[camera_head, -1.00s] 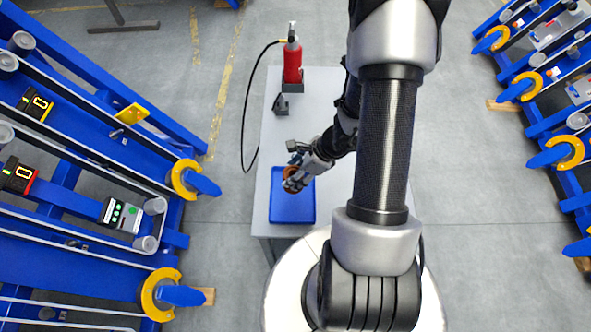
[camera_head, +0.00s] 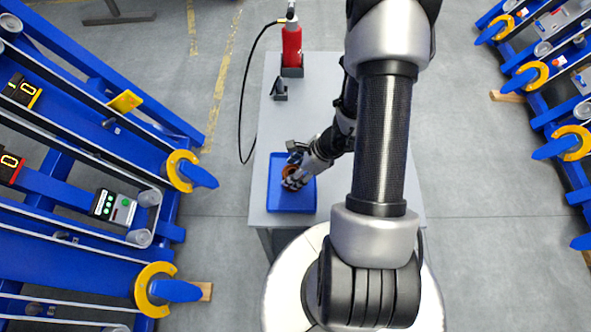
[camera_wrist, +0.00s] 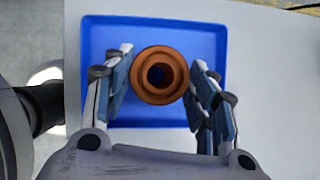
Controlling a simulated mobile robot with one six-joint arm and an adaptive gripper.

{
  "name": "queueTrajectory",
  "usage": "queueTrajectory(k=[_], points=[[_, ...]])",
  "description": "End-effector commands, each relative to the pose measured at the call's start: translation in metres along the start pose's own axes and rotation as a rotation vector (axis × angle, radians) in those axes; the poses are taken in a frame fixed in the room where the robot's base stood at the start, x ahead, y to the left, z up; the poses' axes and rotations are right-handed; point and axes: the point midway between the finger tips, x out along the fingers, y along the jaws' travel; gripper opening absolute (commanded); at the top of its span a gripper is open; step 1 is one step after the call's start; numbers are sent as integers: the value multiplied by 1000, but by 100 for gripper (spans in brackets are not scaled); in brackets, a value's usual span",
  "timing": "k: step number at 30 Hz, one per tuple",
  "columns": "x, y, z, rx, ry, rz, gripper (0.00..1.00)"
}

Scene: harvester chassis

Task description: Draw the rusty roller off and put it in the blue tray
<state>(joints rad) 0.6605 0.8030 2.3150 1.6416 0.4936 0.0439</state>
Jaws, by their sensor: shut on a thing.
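The rusty roller (camera_wrist: 160,54) is orange-brown and round with a dark central bore. My gripper (camera_wrist: 158,78) is shut on it, one finger on each side, in the wrist view. The blue tray (camera_wrist: 97,35) lies behind and around the roller in that view, so the roller is over the tray. In the head view my gripper (camera_head: 293,178) and a small part of the roller (camera_head: 290,171) are over the upper part of the tray (camera_head: 290,203). I cannot tell whether the roller touches the tray floor.
The tray stands on a grey table (camera_head: 335,205). A red bottle-like canister (camera_head: 291,46) with a black hose stands at the table's far end, with a small dark stand (camera_head: 279,90) nearer. Blue chassis frames with yellow rings (camera_head: 181,170) flank the table, left and right.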

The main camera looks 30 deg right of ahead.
Motion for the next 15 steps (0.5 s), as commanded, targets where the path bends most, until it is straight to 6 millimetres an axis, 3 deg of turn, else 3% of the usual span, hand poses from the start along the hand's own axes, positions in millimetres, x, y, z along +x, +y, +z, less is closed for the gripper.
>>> queueTrajectory(k=[2, 3, 13, 15], points=[[2, 1, -2, 1, 5, 3, 9], [2, 1, -2, 1, 5, 4, 53], [1, 1, -2, 1, 4, 3, 75], [1, 1, -2, 0, 4, 3, 76]])
